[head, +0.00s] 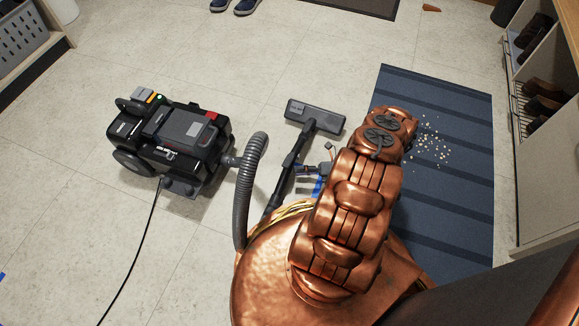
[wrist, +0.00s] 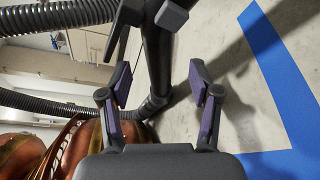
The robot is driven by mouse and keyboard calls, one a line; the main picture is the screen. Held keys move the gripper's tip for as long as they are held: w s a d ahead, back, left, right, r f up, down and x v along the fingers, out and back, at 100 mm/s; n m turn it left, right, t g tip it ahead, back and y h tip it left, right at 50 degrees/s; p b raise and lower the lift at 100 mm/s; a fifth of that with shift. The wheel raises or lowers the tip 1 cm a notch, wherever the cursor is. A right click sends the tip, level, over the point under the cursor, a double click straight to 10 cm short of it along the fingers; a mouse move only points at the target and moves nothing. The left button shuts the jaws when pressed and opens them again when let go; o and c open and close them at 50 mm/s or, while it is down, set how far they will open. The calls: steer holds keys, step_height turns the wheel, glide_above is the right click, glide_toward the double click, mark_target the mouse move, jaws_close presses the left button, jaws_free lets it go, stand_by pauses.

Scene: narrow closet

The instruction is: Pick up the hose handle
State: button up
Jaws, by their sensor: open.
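A dark wand (head: 292,165) runs from the flat floor head (head: 315,117) down towards my arm in the head view. Its lower end, where the hose handle would be, is partly hidden by my arm. My gripper (head: 319,171) is small beside the wand, on its right. In the wrist view my gripper (wrist: 160,82) has its two purple-padded fingers spread. A dark tube (wrist: 157,60) shows between them, apart from both pads. It meets the ribbed hose (wrist: 60,107) low in the picture. I cannot tell which part of the tube is the handle.
The black vacuum cleaner (head: 170,140) stands left, its grey hose (head: 246,190) arching towards my base. A power cord (head: 140,250) trails forward. Blue tape (wrist: 270,65) marks the floor. A striped mat (head: 455,180) with scattered crumbs and a shoe shelf (head: 535,100) lie right.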

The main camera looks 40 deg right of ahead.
mark_target(288, 172)
steer(key=b+x, duration=0.1)
steer(key=x, duration=0.2)
steer(key=shift+a+f+b, duration=0.15)
steer(key=shift+a+b, duration=0.15)
steer(key=shift+b, duration=0.1)
steer(key=shift+w+a, duration=0.45)
steer(key=shift+c, duration=0.3)
jaws_close()
